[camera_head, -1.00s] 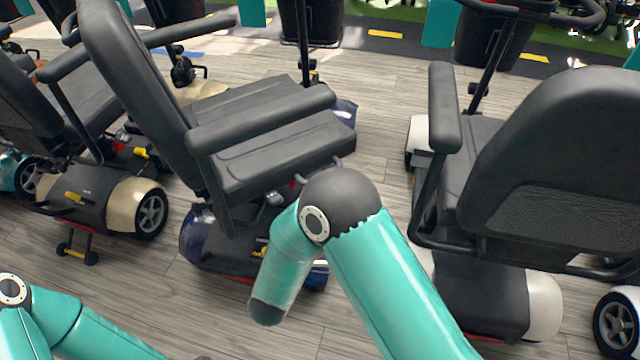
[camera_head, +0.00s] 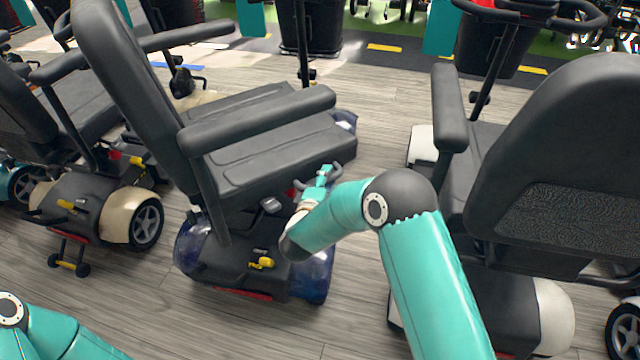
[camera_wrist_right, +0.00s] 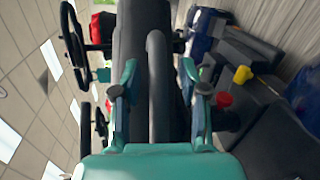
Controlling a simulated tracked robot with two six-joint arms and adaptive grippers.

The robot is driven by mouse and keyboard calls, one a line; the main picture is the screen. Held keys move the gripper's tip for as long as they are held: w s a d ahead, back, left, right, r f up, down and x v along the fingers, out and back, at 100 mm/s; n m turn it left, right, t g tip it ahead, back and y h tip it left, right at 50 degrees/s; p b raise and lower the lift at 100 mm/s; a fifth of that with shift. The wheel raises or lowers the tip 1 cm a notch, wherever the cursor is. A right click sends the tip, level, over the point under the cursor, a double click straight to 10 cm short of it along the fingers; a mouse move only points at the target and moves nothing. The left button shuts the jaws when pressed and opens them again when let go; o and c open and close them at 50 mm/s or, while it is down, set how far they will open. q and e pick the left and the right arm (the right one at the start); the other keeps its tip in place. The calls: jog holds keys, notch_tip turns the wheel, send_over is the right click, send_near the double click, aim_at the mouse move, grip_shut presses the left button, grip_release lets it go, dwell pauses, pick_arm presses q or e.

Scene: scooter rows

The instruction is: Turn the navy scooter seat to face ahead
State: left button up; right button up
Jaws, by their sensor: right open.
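The navy scooter (camera_head: 310,275) stands in the middle of the head view, its tiller and basket at the far end. Its dark grey seat (camera_head: 290,150) is turned, with the backrest (camera_head: 125,90) at the left and the cushion pointing right of the tiller. My right gripper (camera_head: 320,182) is beside the cushion's near side, below the near armrest (camera_head: 260,120). In the right wrist view my right gripper (camera_wrist_right: 158,85) is open, with a dark rounded bar (camera_wrist_right: 157,100) of the seat between its fingers; I cannot tell whether they touch it. My left gripper is out of view.
A white scooter (camera_head: 550,310) with a dark seat stands close on the right, beside my right arm. A beige scooter (camera_head: 110,205) stands close on the left. Bare wood-look floor (camera_head: 385,120) lies between the navy and white scooters.

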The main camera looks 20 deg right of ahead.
jog(key=shift+w+d, duration=0.1)
jog(key=shift+w, duration=0.05)
jog(key=shift+c, duration=0.3)
grip_shut()
